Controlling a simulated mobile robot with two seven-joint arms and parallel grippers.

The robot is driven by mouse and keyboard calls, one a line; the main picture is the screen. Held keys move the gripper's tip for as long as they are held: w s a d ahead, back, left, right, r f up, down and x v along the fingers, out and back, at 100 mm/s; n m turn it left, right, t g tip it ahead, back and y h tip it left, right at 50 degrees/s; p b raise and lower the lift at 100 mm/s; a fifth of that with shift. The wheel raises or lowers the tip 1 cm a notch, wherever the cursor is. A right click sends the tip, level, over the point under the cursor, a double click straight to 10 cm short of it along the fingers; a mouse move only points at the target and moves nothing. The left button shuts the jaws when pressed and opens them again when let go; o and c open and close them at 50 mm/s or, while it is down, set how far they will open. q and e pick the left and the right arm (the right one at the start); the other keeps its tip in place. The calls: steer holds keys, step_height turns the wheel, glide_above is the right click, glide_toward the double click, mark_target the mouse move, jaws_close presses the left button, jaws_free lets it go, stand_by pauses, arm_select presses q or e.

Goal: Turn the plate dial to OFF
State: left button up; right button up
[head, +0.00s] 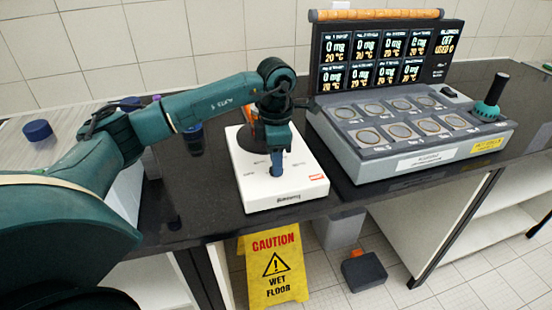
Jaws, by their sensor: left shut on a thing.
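The white plate unit (287,190) stands on the dark counter, with a dark round plate partly visible behind my arm. My left gripper (277,165) points down at the front part of the unit's top face. It is shut on the plate dial, which is mostly hidden by the fingers. Small markings show on the white face around the fingers, but they are too small to read. My right gripper is not in view.
A grey multi-well instrument (375,165) with a lit display (385,50) stands right of the unit. A teal piece with a black upright handle (497,88) is at its right end. A blue-capped item (193,138) stands left. A yellow wet-floor sign (272,265) is below the counter edge.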

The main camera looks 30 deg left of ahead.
arm_select(q)
steer(key=n, duration=0.4)
steer(key=shift+n, duration=0.3)
steer(key=n, duration=0.3)
steer(key=shift+n, duration=0.4)
steer(key=n, duration=0.4)
steer(key=shift+n+p, duration=0.3)
steer(key=shift+n, duration=1.9)
steer(key=o, duration=1)
step_height(320, 180, up, 13)
steer(key=shift+r, duration=0.15)
